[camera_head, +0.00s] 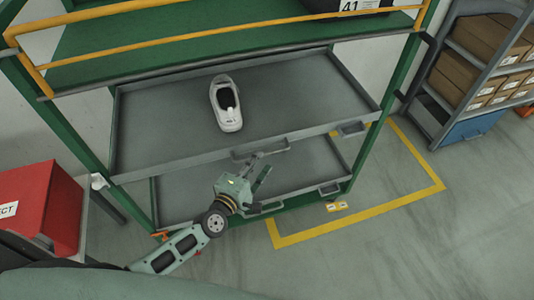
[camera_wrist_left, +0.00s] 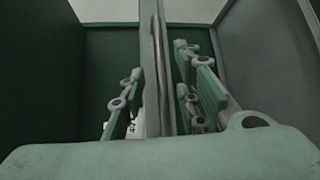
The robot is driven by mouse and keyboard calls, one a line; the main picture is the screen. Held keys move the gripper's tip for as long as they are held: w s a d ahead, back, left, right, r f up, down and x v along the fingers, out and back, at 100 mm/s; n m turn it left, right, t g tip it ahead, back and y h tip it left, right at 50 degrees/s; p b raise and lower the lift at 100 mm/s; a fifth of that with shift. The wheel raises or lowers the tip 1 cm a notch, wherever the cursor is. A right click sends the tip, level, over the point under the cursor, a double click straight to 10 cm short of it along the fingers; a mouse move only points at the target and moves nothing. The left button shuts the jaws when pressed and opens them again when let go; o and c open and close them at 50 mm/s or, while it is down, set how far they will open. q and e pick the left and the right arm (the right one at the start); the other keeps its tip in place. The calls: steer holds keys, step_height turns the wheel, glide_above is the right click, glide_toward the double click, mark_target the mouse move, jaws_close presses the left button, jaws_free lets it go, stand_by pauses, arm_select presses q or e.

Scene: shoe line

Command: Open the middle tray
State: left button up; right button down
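The middle tray (camera_head: 165,152) is a wide grey tray in the green rack. It holds one white shoe (camera_head: 226,103). In the left wrist view a grey bar (camera_wrist_left: 154,70) runs between the two fingers of the left gripper (camera_wrist_left: 160,100), closer to the right finger. I cannot tell whether either finger touches it. My right gripper is not in view.
A lower grey tray (camera_head: 187,204) with its own handle sits below. A green shelf (camera_head: 200,40) with yellow rails is above. A red bin (camera_head: 45,205) stands at the left. A shelf of boxes (camera_head: 465,70) stands at the right. The floor in front right is clear, with yellow marking.

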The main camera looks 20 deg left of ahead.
arm_select(q)
steer(key=x, duration=0.5)
jaws_close()
steer(key=shift+r, duration=0.15)
stand_by(0.4)
